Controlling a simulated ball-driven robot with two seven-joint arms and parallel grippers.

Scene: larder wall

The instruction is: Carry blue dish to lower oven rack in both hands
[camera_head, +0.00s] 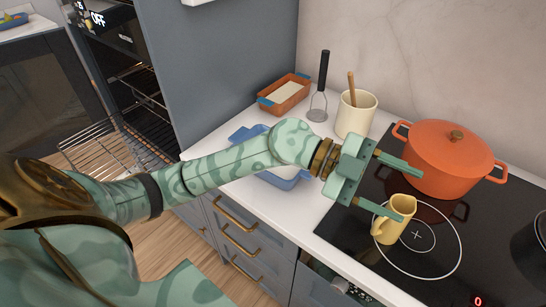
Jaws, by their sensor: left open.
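The blue dish (285,182) stands on the white counter, left of the hob. My left forearm and wrist pass in front of it and hide most of its middle; its back left corner (243,133) shows behind the arm. My left gripper (408,192) is open and empty over the hob, to the right of the dish, with its lower finger in front of the yellow jug. The oven at the left is open, and a wire rack (95,150) sticks out of it. A further rack (140,84) shows higher inside. My right gripper is not in view.
An orange pot (450,160) and a yellow jug (393,222) stand on the black hob (345,222). A utensil crock (355,115), a masher (320,85) and a terracotta dish (284,95) stand at the back. Drawers with brass handles (238,240) are below the counter.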

